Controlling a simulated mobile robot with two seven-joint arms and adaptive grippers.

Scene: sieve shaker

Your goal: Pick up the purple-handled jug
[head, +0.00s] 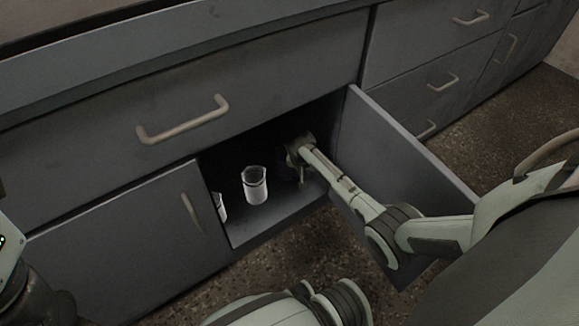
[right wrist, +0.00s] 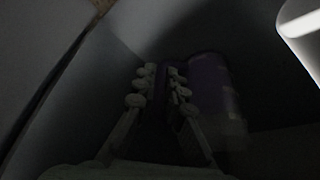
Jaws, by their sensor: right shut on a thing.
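My right gripper (head: 302,178) reaches into the dark open cupboard under the counter. In the right wrist view its two fingers (right wrist: 162,74) are close together, shut on the dark purple handle of the purple-handled jug (right wrist: 209,78). The jug's body is very dim beside the fingers, and its full outline cannot be made out. In the head view the jug is lost in shadow and behind my gripper. My left gripper is not in view.
A clear and white beaker (head: 256,186) stands on the cupboard floor left of my gripper; a second white vessel (head: 219,207) is partly hidden by the left cupboard door (head: 130,248). The open right door (head: 410,160) stands close beside my right arm.

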